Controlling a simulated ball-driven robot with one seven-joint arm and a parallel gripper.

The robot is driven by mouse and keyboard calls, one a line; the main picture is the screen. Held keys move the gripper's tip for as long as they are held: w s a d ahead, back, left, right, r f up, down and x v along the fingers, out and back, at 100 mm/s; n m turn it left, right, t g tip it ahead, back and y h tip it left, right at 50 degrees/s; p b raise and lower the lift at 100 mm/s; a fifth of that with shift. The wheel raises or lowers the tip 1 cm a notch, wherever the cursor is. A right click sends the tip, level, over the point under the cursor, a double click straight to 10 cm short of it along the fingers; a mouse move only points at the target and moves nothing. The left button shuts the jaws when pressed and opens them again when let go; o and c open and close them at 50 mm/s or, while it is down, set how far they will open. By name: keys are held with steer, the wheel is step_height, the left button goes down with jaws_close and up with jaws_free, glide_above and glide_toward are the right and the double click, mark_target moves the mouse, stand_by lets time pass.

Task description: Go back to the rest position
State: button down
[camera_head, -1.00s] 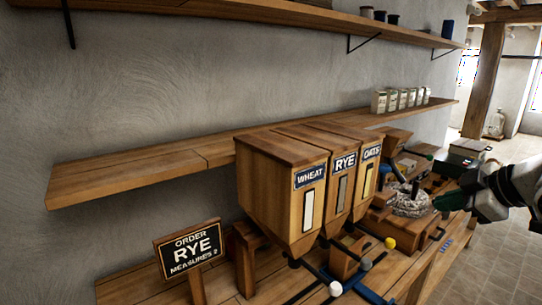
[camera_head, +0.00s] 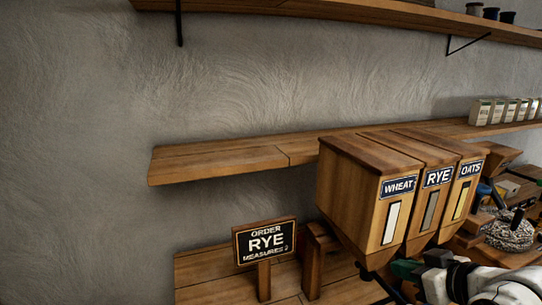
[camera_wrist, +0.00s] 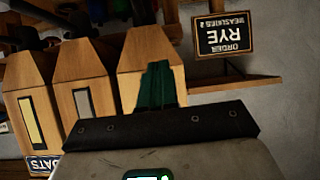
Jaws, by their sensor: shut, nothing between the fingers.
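My gripper (camera_head: 406,268) is at the lower right of the head view, in front of the lower part of the wooden hoppers. Its green fingers are together with nothing between them; they also show in the wrist view (camera_wrist: 157,86), in front of the wheat hopper (camera_wrist: 138,62). The three hoppers are labelled wheat (camera_head: 372,193), rye (camera_head: 433,212) and oats (camera_head: 462,208). In the head view my gripper and arm hide the levers below them. The wrist view is upside down.
A black sign (camera_head: 266,243) reading "ORDER RYE MEASURES 2" stands left of the hoppers; it shows inverted in the wrist view (camera_wrist: 223,35). Wooden shelves (camera_head: 220,160) run along the wall. Small tins (camera_head: 497,112) stand on the lower shelf.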

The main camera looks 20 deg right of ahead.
steer(key=s+a+f+m+g, duration=0.1)
steer(key=s+a+f+g, duration=0.1)
steer(key=s+a+f, duration=0.45)
steer(key=s+a+f+m+g, duration=0.15)
steer(key=a+f, duration=0.25)
steer(key=f, duration=0.5)
steer(key=s+d+f+g+h+b, duration=0.1)
steer(key=s+f+g+b, duration=0.6)
steer(key=s+f, duration=1.2)
step_height(320, 180, down, 4)
steer(key=b, duration=0.3)
